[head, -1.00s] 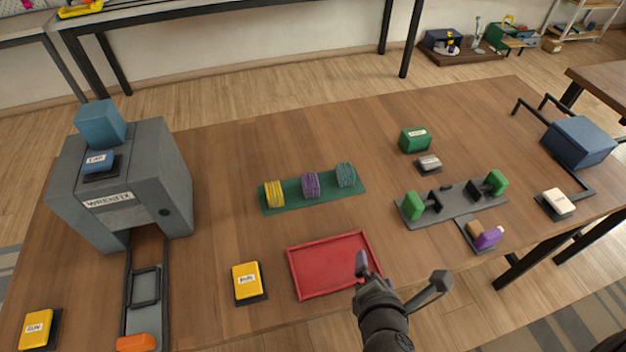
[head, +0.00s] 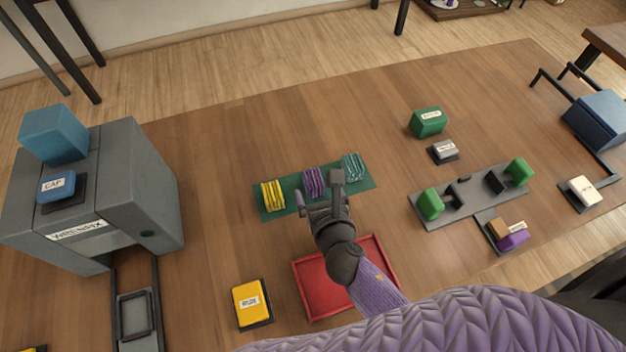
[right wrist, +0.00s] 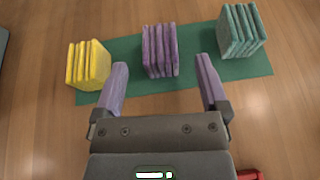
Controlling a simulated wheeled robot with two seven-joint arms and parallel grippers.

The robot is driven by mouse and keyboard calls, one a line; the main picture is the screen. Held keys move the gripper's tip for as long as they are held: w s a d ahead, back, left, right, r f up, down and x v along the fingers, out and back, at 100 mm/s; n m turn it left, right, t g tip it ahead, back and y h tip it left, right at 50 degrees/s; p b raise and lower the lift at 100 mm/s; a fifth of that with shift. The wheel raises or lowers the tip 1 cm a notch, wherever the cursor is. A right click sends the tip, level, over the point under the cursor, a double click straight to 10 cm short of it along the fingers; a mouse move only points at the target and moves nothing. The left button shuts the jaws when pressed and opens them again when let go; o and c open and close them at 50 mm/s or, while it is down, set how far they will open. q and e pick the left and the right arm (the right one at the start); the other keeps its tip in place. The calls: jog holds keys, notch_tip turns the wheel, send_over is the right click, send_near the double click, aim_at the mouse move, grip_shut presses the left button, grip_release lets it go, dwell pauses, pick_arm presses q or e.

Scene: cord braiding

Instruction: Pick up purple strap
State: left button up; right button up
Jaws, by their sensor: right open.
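The purple strap (head: 313,181) is a ridged bundle in the middle of a green mat (head: 278,213), between a yellow strap (head: 272,195) and a teal strap (head: 352,167). In the right wrist view the purple strap (right wrist: 160,50) stands upright just beyond the fingertips and between their lines. My right gripper (head: 322,188) is open and empty, over the near edge of the mat. Its two fingers show apart in the right wrist view (right wrist: 160,72). It partly covers the red tray (head: 309,289) in the head view. My left gripper is not in view.
A grey machine (head: 155,170) with a blue block (head: 54,134) stands at the left. A yellow labelled block (head: 249,301) lies left of the tray. A grey fixture (head: 465,197) with green blocks is at the right. Bare tabletop surrounds the mat.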

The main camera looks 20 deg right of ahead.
jog(key=shift+x, duration=1)
jog(key=shift+s, duration=0.1)
grip_shut()
